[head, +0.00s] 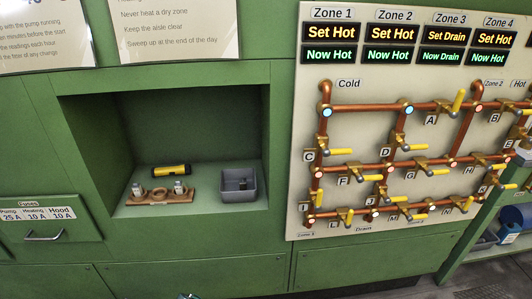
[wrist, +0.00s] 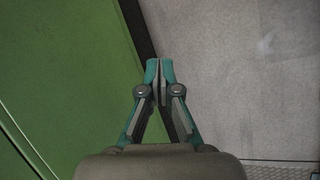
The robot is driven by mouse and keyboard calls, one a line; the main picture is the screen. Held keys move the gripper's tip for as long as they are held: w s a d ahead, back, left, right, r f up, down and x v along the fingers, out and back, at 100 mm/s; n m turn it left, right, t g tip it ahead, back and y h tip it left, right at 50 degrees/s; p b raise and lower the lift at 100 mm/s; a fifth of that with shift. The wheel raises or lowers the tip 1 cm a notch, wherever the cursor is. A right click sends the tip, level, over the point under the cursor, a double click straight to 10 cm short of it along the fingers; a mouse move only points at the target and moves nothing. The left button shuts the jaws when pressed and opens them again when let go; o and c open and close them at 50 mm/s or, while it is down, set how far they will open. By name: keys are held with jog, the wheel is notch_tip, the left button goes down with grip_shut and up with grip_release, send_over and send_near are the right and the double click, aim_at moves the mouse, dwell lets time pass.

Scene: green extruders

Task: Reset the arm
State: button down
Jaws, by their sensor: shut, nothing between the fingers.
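My gripper (wrist: 160,72) shows in the wrist view, pointing up the picture, with its two teal fingers together at the tips and nothing between them. Behind it are a green panel (wrist: 60,60) on the left and a grey floor (wrist: 235,60) on the right, with a dark strip between them. In the head view, only a small teal and dark bit shows at the bottom edge, left of the middle; I cannot tell the gripper's state there.
A green wall has a recess holding a yellow-black flashlight (head: 171,171), a wooden fuse board (head: 162,195) and a grey bin (head: 239,184). A copper pipe panel (head: 345,137) with yellow-handled valves stands at right. A fuse drawer (head: 44,236) is at left. Open shelving is at lower right.

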jog(key=s+d+f+m+g+p, duration=0.1)
jog(key=s+d+f+m+g, duration=0.15)
jog(key=d, duration=0.65)
jog(key=s+d+f+m+g, duration=0.2)
jog(key=s+d+m+g, duration=0.15)
jog(key=d, duration=0.55)
jog(key=s+d+m+g+y+p, duration=0.2)
jog(key=s+d+m+g+y, duration=0.2)
jog(key=s+d+m, duration=0.5)
jog(key=s+d, duration=0.8)
jog(key=d, duration=0.1)
jog(key=shift+s+m+g+p, duration=0.2)
jog(key=shift+m+g+p, duration=0.1)
jog(key=shift+p, duration=0.1)
jog(key=shift+a+f, duration=0.1)
